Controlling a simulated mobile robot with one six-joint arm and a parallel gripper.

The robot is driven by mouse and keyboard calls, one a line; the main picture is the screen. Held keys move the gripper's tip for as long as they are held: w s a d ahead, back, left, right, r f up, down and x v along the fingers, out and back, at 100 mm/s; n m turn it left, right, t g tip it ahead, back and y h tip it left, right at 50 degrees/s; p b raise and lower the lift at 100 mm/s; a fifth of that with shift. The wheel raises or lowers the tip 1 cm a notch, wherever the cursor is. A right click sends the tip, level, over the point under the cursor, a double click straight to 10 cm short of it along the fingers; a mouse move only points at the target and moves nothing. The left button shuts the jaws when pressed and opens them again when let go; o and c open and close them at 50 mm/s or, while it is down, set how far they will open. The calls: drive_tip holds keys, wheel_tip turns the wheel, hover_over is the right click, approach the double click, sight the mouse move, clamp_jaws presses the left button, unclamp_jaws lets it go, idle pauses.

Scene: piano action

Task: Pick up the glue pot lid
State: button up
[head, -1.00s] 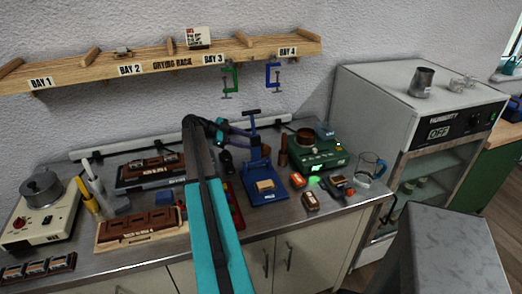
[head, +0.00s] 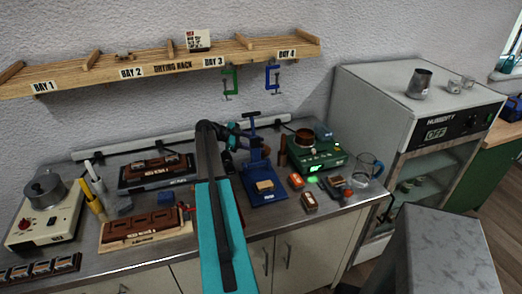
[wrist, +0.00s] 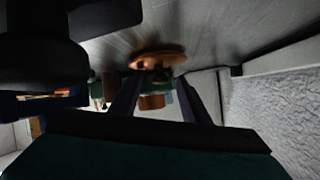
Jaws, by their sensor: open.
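The glue pot lid, an orange-brown disc (wrist: 165,53) with a small dark knob, lies on the metal counter in the wrist view, ahead of my fingertips. A brown patch behind the blue press in the head view (head: 266,149) looks like it, partly hidden. My gripper (wrist: 156,92) is open and empty. Its dark fingers point toward the lid, one to each side of the knob in the picture. They appear apart from it. In the head view my gripper (head: 240,132) is small, beside the blue press. The brown glue pot (head: 304,137) sits on a green heater (head: 318,155).
The blue press (head: 263,180) stands close in front of my gripper, with its post upright. A dark shape fills the wrist view's upper left. The wall (wrist: 285,115) is close on the right there. Clamps (head: 230,82) hang from the drying rack (head: 170,68) above.

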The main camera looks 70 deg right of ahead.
clamp_jaws()
drive_tip(key=shift+r, duration=0.2)
idle(0.3)
wheel_tip(320, 180, up, 10)
drive_tip(key=b, duration=0.3)
drive_tip(key=shift+f, duration=0.15)
idle(0.8)
